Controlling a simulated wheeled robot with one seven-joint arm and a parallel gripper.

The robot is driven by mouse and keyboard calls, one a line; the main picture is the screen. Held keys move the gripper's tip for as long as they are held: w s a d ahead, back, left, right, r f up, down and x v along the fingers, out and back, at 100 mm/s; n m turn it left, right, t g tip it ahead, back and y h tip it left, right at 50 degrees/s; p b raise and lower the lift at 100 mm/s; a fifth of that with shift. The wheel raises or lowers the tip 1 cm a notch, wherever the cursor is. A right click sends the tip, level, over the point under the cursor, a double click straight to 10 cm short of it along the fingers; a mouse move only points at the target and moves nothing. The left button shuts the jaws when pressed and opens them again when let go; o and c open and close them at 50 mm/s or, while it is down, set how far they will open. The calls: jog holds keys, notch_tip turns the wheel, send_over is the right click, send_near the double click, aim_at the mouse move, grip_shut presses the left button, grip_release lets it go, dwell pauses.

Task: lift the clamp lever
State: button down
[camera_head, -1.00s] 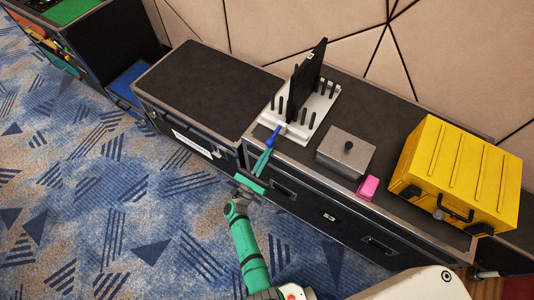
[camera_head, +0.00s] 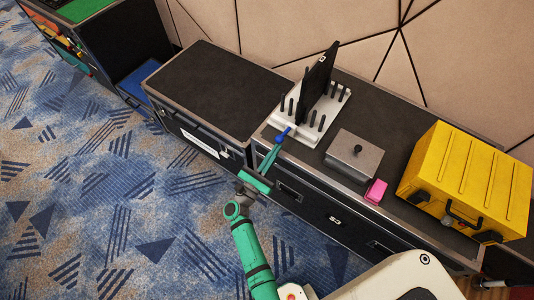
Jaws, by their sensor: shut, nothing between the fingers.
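The clamp lever (camera_head: 284,133) looks like a small blue handle at the front left corner of a white pegged base (camera_head: 306,134). A black upright panel (camera_head: 317,78) stands in that base between rows of dark pegs. My gripper (camera_head: 276,147) has teal fingers that are closed together, with their tips right by the lever's lower end. I cannot tell whether the tips touch the lever. The gripper reaches in from the front, above the cabinet's front edge.
A grey metal box (camera_head: 352,158) with a black knob, a pink block (camera_head: 375,191) and a yellow case (camera_head: 466,182) stand to the right on the same black cabinet top. The lower cabinet top (camera_head: 213,88) at left is bare. Carpet lies in front.

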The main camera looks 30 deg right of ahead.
jog(key=shift+a+r, duration=0.15)
jog(key=shift+r, duration=1.1)
jog(key=shift+w+r, duration=0.15)
jog(key=shift+r, duration=0.45)
jog(key=shift+d, duration=0.25)
send_near(279, 141)
jog(key=a+r, duration=0.1)
jog(key=s+a+r, duration=0.1)
jog(key=shift+s+a, duration=0.2)
jog(key=shift+a, duration=0.15)
jog(key=shift+a, duration=0.15)
jog(key=shift+n, duration=0.3)
